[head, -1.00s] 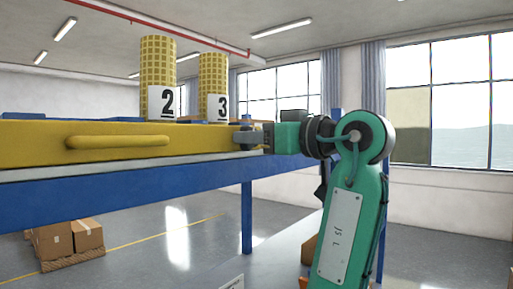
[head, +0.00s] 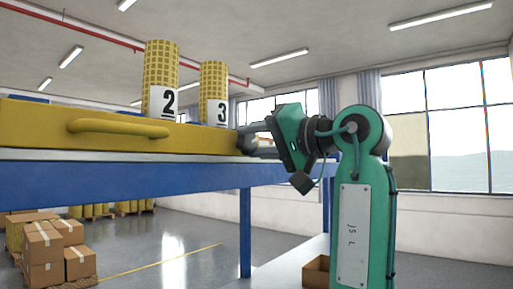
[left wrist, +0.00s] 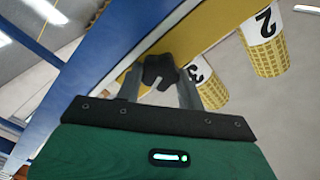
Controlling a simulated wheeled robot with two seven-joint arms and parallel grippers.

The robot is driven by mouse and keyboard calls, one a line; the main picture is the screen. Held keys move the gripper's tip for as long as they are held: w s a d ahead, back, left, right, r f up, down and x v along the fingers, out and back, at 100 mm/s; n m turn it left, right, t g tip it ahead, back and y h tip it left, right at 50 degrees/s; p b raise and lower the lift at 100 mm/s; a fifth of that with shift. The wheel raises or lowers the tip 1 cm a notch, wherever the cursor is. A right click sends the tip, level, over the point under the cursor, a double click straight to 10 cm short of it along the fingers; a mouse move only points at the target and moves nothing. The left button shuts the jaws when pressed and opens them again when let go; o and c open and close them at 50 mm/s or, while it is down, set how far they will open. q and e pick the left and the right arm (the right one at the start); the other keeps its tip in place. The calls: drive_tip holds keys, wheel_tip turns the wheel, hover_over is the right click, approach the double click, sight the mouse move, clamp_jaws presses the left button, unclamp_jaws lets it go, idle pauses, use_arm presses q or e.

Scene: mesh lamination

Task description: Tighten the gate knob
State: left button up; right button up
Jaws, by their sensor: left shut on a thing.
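The yellow gate (head: 100,122) with its long handle (head: 118,128) lies along the blue-framed table (head: 150,182). The dark gate knob (left wrist: 158,70) sits at the gate's end and shows between two grey fingers in the left wrist view. My left gripper (head: 252,138) reaches in from the right at the gate's end and is shut on the knob. Its green body is rolled to a tilt. In the head view the fingers mostly hide the knob. My right gripper is in neither view.
Yellow mesh rolls marked 2 (head: 161,75) and 3 (head: 213,90) stand behind the gate. Cardboard boxes (head: 45,245) are stacked on the floor at lower left. An open box (head: 316,271) sits low beside my arm. The floor between is clear.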

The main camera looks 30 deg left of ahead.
use_arm(q)
drive_tip(key=m, duration=0.3)
drive_tip(key=shift+m+b, duration=0.3)
drive_tip(key=shift+b, duration=0.1)
drive_tip(key=shift+m, duration=0.3)
drive_tip(key=o, duration=1)
